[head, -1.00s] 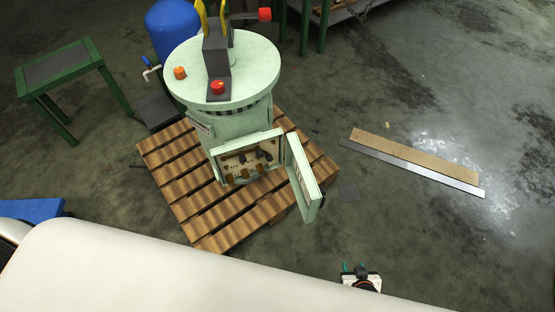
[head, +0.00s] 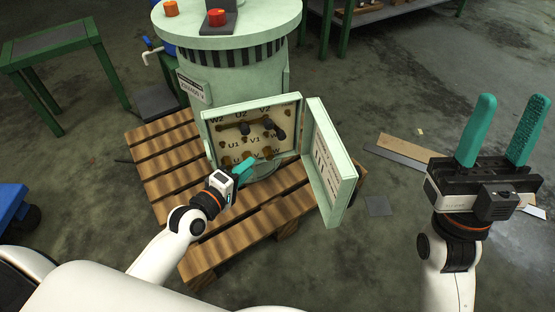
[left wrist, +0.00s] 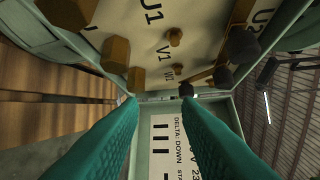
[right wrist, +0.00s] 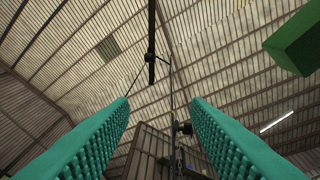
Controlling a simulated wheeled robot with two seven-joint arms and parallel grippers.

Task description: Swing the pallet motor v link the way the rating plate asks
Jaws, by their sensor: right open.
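The motor's open terminal box (head: 209,142) shows a cream board marked W2, U2, V2 above U1, V1, W1. Dark-knobbed links (head: 268,125) sit in its upper part; which one is the V link is unclear. In the left wrist view dark knobs (left wrist: 244,44) show at upper right, and brass terminals (left wrist: 116,52) beside U1 and V1. The rating plate (head: 193,88) is on the motor's side, its text only partly legible. My left gripper (head: 246,168) is open and empty at the box's lower front. My right gripper (head: 503,125) is open and empty, fingers up, far right.
The box door (head: 329,165) stands open to the right; its inner card (left wrist: 170,140) reads "DELTA: DOWN". The motor stands on a wooden pallet (head: 165,160). A green-framed table (head: 60,40) is at left. Floor between door and right gripper is mostly clear.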

